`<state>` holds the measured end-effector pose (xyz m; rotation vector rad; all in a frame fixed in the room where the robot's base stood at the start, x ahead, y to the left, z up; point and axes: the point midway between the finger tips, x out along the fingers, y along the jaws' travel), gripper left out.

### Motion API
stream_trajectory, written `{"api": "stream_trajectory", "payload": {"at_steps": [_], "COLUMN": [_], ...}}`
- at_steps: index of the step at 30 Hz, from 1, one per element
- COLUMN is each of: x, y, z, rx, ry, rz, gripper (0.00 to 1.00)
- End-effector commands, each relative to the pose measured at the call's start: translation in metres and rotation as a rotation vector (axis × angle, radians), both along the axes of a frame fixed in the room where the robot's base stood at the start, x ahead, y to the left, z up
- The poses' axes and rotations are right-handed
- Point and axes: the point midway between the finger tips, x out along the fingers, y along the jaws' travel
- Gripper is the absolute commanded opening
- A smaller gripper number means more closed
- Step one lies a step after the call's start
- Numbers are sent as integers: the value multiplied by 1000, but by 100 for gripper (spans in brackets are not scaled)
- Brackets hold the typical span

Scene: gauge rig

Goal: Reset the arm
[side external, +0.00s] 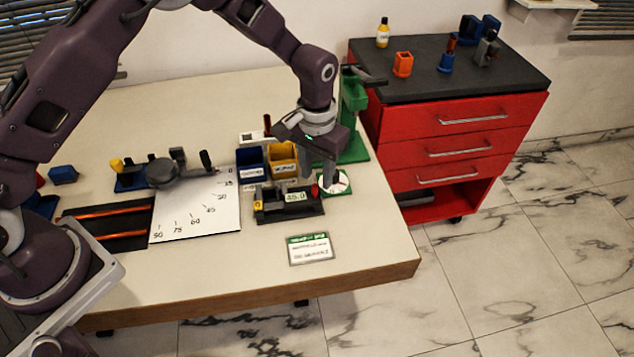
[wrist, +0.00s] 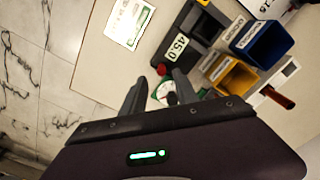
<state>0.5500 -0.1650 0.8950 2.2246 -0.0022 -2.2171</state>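A white angle plate (side external: 197,207) with printed degree marks lies on the table in the side view. A round grey hub (side external: 163,172) sits at its upper left, and a black handle (side external: 207,160) stands near its top edge. A black block with a 45.0 label (side external: 296,197) stands to the right; the label also shows in the wrist view (wrist: 180,43). My gripper (side external: 320,178) points down near this block's right end. In the wrist view its fingers (wrist: 160,78) are apart, with a red knob (wrist: 161,69) and a round white dial (wrist: 171,97) visible between them. I see nothing held.
Blue (side external: 250,162) and yellow (side external: 283,160) bins stand behind the block. A green stand (side external: 354,110) rises behind my gripper. A small card (side external: 310,248) lies in front. Orange rods (side external: 112,211) lie at the left. A red drawer cabinet (side external: 455,118) stands right of the table.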

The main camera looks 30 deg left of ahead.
Motion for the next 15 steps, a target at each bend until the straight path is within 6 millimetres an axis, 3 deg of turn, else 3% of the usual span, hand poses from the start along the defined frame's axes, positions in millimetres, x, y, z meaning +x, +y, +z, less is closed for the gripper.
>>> {"api": "stream_trajectory", "payload": {"at_steps": [4,15], "x": [0,0], "y": [0,1], "z": [23,33], "rx": [0,-2], "ry": [-3,-5], "rz": [0,1], "gripper": [36,36]}}
